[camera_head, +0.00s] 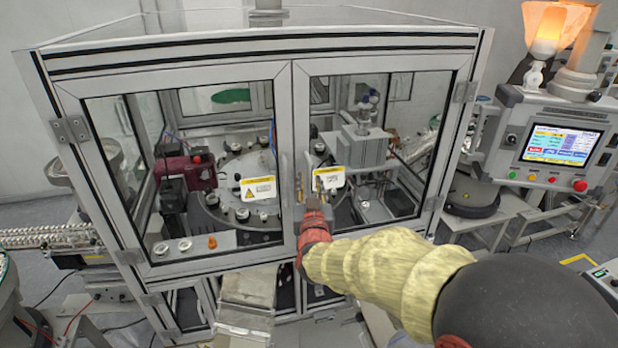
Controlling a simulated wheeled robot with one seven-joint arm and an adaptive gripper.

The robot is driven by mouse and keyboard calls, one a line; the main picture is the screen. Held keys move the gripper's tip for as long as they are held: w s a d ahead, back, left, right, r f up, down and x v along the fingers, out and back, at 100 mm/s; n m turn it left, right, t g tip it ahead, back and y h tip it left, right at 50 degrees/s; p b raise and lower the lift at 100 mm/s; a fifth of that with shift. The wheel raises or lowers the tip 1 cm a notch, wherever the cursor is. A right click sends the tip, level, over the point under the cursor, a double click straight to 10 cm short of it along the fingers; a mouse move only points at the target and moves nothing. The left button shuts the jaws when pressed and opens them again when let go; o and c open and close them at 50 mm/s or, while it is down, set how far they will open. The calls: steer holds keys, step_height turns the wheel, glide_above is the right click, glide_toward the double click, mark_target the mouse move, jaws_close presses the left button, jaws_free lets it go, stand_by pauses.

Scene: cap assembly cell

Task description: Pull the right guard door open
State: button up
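The right guard door (449,128) is a glazed panel in a light metal frame, with a hinge on its right side. It looks closed, in line with the left guard door (95,185). A small upright handle (314,181) is at the right door's inner edge, beside the left door's handle (299,187). My gripper (313,196) is at the right door's handle, in front of the meeting edges of the doors. The fingers are small and partly hidden by my wrist. I cannot tell whether they touch the handle or are open.
A control panel with a lit screen (561,144) and an orange lamp (549,28) stand to the right of the cell. A metal chute (248,287) sticks out below the doors. A conveyor (45,237) is at the left.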

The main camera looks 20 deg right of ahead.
steer(key=shift+w+d, duration=0.2)
steer(key=shift+w, duration=0.9)
steer(key=shift+c, duration=0.9)
steer(key=c, duration=0.4)
jaws_close()
